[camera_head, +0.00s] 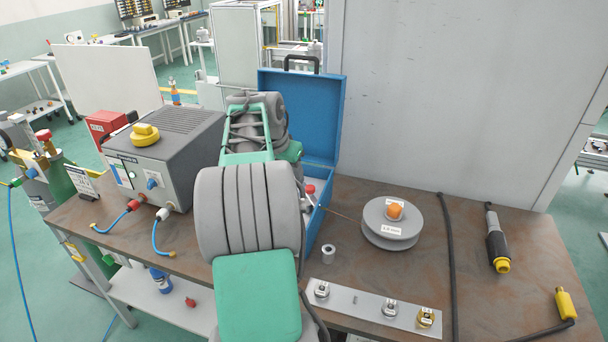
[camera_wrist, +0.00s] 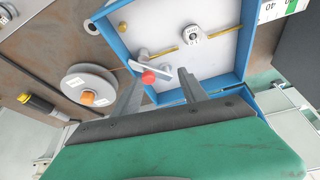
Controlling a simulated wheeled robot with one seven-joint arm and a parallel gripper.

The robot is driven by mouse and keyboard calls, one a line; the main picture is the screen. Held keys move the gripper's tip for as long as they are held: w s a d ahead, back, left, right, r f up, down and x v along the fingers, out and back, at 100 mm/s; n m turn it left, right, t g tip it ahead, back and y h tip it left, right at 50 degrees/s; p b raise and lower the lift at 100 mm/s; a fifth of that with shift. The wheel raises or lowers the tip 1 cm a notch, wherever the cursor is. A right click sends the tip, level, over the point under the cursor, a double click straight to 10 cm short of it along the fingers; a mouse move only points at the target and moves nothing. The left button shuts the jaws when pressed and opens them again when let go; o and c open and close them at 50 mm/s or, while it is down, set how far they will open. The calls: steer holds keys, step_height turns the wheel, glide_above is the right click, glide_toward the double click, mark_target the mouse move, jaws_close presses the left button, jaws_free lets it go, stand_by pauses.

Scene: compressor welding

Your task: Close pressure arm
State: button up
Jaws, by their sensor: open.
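The pressure arm (camera_wrist: 160,71) is a small light-grey lever with a red knob (camera_wrist: 148,76), inside the blue wire feeder case (camera_wrist: 234,95) in the wrist view. Its red knob also shows in the head view (camera_head: 310,189), beside my arm. My gripper (camera_wrist: 160,79) is open, its two grey fingers reaching into the case with the red knob seen between them. I cannot tell whether a finger touches the lever. A thin yellow wire (camera_wrist: 208,27) runs across the white panel through a small round roller (camera_wrist: 192,34). In the head view my arm hides my gripper and much of the case.
The open blue lid (camera_head: 322,105) stands upright at the back. A grey wire spool (camera_head: 390,230) with an orange hub lies right of the case. A grey power unit (camera_head: 180,145) stands left. A metal plate with rollers (camera_head: 365,304) lies at the front. A torch (camera_head: 497,245) lies right.

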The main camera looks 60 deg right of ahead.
mark_target(310, 187)
steer(key=shift+m, duration=0.7)
steer(key=s+d+f, duration=0.1)
steer(key=d+f, duration=0.1)
steer(key=s+d+f+p, duration=0.1)
steer(key=d+f, duration=0.1)
steer(key=s+d+f, duration=0.1)
steer(key=d+f, duration=0.1)
steer(key=f, duration=0.1)
steer(key=shift+s+d, duration=0.1)
steer(key=shift+s, duration=0.1)
steer(key=shift+c, duration=0.3)
jaws_close()
